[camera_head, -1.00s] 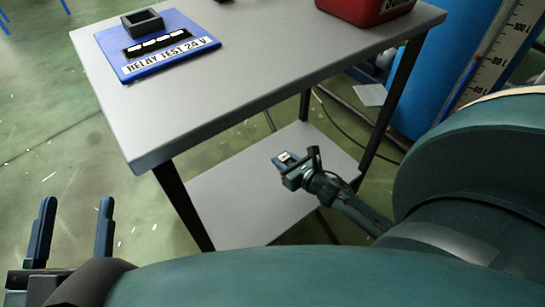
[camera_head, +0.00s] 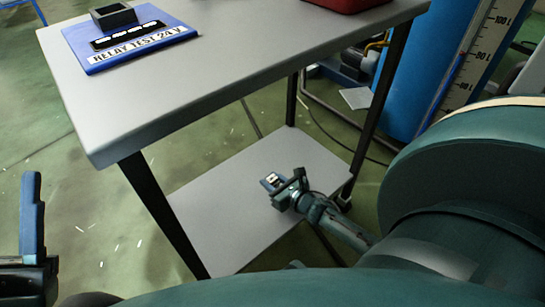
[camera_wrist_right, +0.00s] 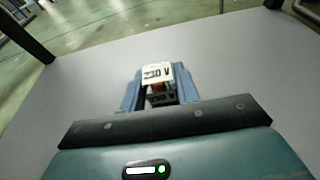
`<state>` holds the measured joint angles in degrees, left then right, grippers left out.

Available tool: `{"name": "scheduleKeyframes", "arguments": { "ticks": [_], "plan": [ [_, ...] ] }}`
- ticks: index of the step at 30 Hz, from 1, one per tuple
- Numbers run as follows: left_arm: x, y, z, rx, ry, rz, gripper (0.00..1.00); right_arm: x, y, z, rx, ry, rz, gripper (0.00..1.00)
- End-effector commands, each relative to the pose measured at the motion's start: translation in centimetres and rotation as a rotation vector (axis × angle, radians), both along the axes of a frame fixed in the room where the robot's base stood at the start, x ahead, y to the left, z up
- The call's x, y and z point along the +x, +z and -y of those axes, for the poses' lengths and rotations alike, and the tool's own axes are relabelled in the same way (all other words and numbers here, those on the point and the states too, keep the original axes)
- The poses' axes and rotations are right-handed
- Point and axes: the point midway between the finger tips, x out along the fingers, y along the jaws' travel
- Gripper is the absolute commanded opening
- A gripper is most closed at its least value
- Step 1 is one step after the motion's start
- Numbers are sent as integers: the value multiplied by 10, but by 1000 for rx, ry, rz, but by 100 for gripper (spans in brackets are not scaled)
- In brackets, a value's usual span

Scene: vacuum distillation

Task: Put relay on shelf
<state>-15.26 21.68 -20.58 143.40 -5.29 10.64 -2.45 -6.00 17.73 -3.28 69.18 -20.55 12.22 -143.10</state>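The relay (camera_wrist_right: 157,75), a small block marked 230 V, sits between the blue fingers of my right gripper (camera_wrist_right: 160,84) in the right wrist view. The fingers are closed against its sides. In the head view my right gripper (camera_head: 275,183) and the relay's pale top (camera_head: 271,178) are over the grey lower shelf (camera_head: 225,215) of the table. I cannot tell whether the relay touches the shelf. My left gripper (camera_head: 32,215) shows only one upright finger at the left edge; its other finger is out of the picture.
The grey tabletop (camera_head: 250,60) overhangs the shelf, with dark legs (camera_head: 165,215) at its corners. On top are a blue RELAY TEST 24 V board (camera_head: 85,55) with a dark open box (camera_head: 114,16) and a red case (camera_head: 345,3). A blue tank (camera_head: 430,70) stands behind at right.

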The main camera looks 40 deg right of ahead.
Motion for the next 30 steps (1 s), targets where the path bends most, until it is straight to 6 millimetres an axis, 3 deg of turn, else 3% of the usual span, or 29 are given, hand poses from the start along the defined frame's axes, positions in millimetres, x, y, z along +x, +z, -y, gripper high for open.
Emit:
{"name": "scheduleKeyframes", "arguments": {
  "ticks": [7, 17, 19, 22, 30],
  "plan": [
    [0, 0, 0, 1, 1, 0, 56, 0, 0, 0, 0, 0, 0, 52],
    [0, 5, 0, 0, -1, -5, 56, 0, 7, 0, -1, 1, 1, 52],
    [1, 6, 0, -1, -2, -21, 56, -9, 8, 0, 1, 0, -2, 52],
    [5, -14, 1, -17, 3, -147, 56, -27, 15, 1, 1, 0, -4, 52],
    [4, -40, 4, -36, 6, -361, 56, -83, 32, 6, 2, -1, -3, 52]
  ]
}}
